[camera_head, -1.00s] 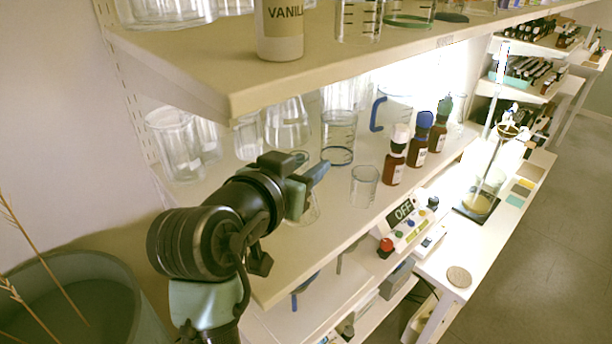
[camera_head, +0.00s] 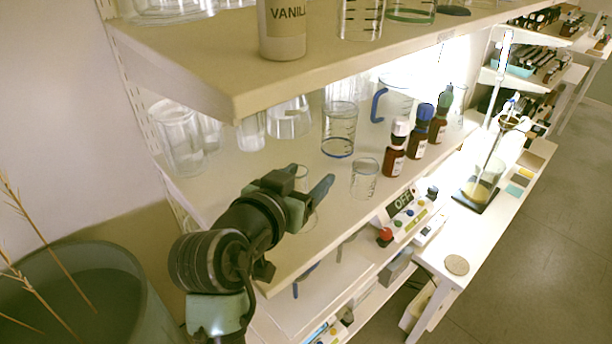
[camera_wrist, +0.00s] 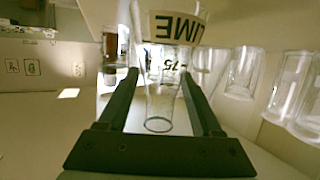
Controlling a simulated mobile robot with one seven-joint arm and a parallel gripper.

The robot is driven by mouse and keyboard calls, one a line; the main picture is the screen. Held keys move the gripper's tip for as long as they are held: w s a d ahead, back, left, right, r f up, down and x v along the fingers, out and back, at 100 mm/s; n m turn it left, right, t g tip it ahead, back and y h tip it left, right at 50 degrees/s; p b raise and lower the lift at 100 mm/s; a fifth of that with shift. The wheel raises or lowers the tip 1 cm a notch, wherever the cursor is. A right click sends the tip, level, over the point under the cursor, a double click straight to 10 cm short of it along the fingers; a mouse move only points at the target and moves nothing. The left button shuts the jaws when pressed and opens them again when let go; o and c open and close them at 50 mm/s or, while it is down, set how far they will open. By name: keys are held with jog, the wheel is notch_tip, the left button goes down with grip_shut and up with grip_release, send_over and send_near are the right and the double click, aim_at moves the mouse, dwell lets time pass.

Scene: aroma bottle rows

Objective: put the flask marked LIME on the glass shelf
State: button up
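The flask marked LIME is clear glass; in the wrist view, which looks upside down, its pale label (camera_wrist: 176,27) reads "IME", and its neck (camera_wrist: 160,108) points toward the camera. My gripper (camera_wrist: 158,73) has one finger on each side of the neck, with gaps showing on both sides. In the head view my gripper (camera_head: 308,180) is open over the middle shelf (camera_head: 345,215), at its near left end. The flask is mostly hidden there behind the fingers. I cannot tell for certain which board is the glass shelf; the middle one carries glassware.
A small glass beaker (camera_head: 364,180) stands just right of my gripper, with a larger beaker (camera_head: 339,130) behind. Brown bottles (camera_head: 395,150) stand farther right. The upper shelf (camera_head: 200,70) overhangs, holding a VANILLA bottle (camera_head: 282,30). A large pot (camera_head: 100,300) is at lower left.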

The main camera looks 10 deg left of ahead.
jog(key=shift+r, duration=0.2)
jog(key=shift+s+a, duration=0.1)
jog(key=shift+s, duration=0.15)
jog(key=b+v, duration=0.3)
jog(key=v, duration=0.8)
jog(key=shift+s+r, duration=0.15)
jog(key=shift+s, duration=0.05)
